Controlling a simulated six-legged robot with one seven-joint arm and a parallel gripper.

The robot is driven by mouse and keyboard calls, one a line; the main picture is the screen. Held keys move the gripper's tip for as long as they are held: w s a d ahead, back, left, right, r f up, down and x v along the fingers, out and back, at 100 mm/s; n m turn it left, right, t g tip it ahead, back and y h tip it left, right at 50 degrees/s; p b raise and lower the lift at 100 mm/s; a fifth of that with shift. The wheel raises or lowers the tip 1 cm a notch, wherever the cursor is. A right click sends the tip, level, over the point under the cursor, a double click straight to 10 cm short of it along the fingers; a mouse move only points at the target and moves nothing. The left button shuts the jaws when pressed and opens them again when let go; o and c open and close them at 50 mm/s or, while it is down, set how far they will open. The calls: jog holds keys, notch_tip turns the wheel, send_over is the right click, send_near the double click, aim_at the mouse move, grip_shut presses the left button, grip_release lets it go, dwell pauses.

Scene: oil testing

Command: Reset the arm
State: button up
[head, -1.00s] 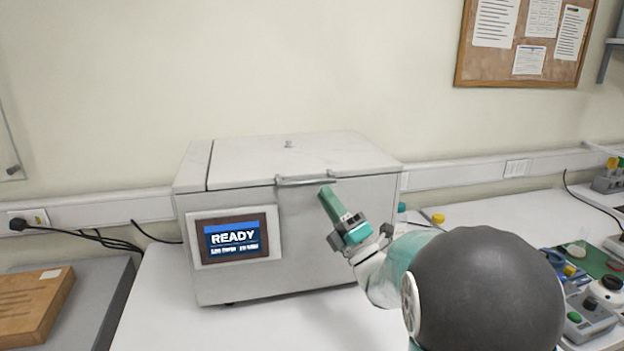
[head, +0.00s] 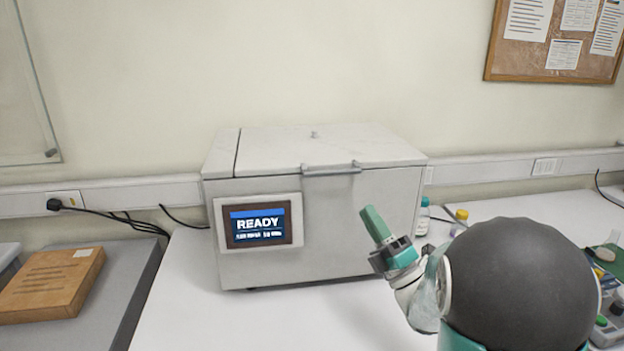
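My gripper (head: 374,222) is in front of the right part of a white box-shaped machine, clear of its lid handle. Its green finger points up and to the left. I see only one finger side, so I cannot tell if it is open or shut; nothing shows held in it. The machine (head: 345,225) stands on the white bench with its lid (head: 330,148) closed. The lid handle (head: 331,169) is at the front edge. The screen (head: 259,227) on its front reads READY. My arm hides part of the bench at the right.
A small bottle (head: 423,217) and a yellow-capped vial (head: 461,217) stand right of the machine. A wooden box (head: 50,285) lies on the grey surface at left. Black cables (head: 120,219) run along the wall. The white bench (head: 270,315) in front of the machine is clear.

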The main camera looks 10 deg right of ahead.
jog(key=s+a+f+m+g+h, duration=0.2)
jog(key=s+f+m+g+h, duration=0.1)
jog(key=s+m, duration=0.4)
jog(key=s+a+f+m+g+h, duration=0.2)
jog(key=s+m+g+h, duration=0.3)
jog(key=s+m+g, duration=0.3)
jog(key=s+a+f+m+g+h, duration=0.1)
jog(key=s+f+m+g+h, duration=0.2)
jog(key=m, duration=1)
jog(key=s+g+h, duration=0.2)
jog(key=s+g, duration=0.1)
jog(key=s, duration=0.2)
jog(key=shift+a+f, duration=0.35)
jog(key=shift+a, duration=0.05)
jog(key=shift+d, duration=0.15)
